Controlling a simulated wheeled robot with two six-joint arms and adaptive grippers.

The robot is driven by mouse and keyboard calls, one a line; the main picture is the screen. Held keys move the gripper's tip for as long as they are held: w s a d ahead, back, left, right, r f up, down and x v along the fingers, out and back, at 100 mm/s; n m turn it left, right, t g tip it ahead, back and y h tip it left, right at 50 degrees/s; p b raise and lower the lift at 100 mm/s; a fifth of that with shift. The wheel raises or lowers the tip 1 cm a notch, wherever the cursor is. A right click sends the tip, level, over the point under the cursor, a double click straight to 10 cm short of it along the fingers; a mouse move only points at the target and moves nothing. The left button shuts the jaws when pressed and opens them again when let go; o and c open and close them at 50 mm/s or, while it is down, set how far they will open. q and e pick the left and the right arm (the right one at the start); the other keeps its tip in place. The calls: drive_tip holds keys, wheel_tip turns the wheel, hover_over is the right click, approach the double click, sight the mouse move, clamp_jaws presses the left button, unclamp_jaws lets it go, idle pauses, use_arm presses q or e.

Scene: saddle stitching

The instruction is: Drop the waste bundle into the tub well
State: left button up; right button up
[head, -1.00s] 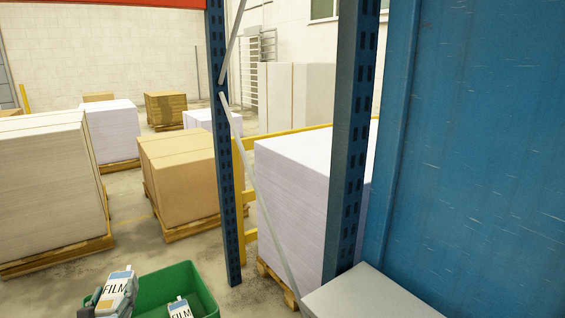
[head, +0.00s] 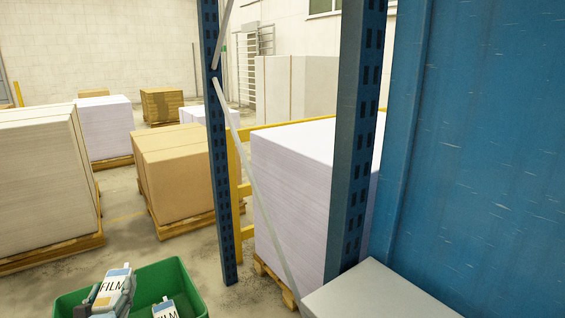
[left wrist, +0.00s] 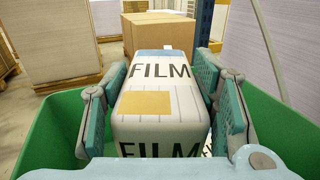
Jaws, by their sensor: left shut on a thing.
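My left gripper (head: 112,300) is shut on a waste bundle (head: 116,284), a pale block with black FILM lettering, a blue end and an orange patch. I hold it upright over the green tub (head: 178,276); its lower part is hidden. In the left wrist view the bundle (left wrist: 160,72) sits between the two fingers of the gripper (left wrist: 160,100), with the tub's green walls (left wrist: 52,135) on both sides. A second FILM bundle (head: 165,310) is inside the tub, right of the held one. My right gripper is not in view.
A blue rack post (head: 222,190) stands just beyond the tub, with a diagonal brace. A grey surface (head: 380,295) and a blue panel (head: 490,150) are at right. Pallets of cartons (head: 180,170) and paper stacks (head: 35,180) stand behind on open floor.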

use_arm(q)
drive_tip(key=shift+r, duration=0.2)
drive_tip(key=o, duration=1.4)
drive_tip(key=shift+s, duration=0.2)
drive_tip(key=shift+o, duration=0.2)
drive_tip(key=shift+w, duration=0.1)
drive_tip(key=v, duration=1.2)
